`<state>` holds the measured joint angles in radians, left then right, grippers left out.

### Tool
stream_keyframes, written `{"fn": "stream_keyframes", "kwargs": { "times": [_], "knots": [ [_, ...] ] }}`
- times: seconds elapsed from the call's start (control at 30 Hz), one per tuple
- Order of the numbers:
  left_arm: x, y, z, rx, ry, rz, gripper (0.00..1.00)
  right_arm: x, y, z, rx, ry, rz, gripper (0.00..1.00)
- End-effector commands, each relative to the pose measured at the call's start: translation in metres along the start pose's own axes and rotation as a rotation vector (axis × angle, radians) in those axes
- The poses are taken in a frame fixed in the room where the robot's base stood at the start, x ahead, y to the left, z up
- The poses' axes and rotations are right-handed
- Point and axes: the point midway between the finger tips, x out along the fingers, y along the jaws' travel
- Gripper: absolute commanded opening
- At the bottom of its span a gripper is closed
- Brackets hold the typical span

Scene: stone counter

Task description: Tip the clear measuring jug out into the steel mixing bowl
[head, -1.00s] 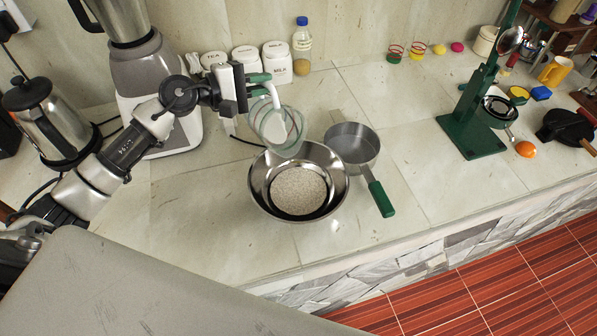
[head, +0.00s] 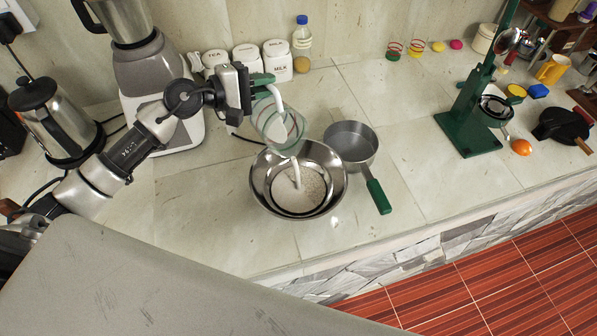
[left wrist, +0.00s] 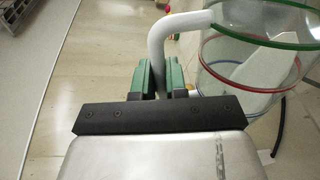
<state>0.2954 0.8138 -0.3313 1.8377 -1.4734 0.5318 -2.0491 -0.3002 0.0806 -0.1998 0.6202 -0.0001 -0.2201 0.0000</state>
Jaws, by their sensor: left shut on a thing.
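The clear measuring jug (head: 272,118) has a white handle and green, red and blue rings. It is tilted over the back left rim of the steel mixing bowl (head: 259,187). A white stream (head: 296,172) runs from the jug's lip into the bowl, where white liquid covers part of a speckled, grainy content. My left gripper (head: 268,84) is shut on the jug's white handle. In the left wrist view the green fingers (left wrist: 160,78) clamp the handle, and the jug (left wrist: 250,65) shows at the upper right with white liquid inside. My right gripper is not in view.
A steel saucepan (head: 351,145) with a green handle stands right beside the bowl. Behind are white canisters (head: 277,62), a bottle (head: 301,50) and a blender (head: 155,75). A green press (head: 470,135) stands at right. The counter's front left is clear.

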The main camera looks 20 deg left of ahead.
Motion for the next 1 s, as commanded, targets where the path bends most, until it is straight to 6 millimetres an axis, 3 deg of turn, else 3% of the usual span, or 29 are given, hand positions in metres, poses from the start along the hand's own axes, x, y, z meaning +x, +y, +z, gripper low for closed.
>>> {"fn": "stream_keyframes", "kwargs": {
  "times": [1.0],
  "knots": [
    [0.001,-0.004,0.018,0.078,0.013,0.0,0.0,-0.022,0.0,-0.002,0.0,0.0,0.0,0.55]
  ]
}}
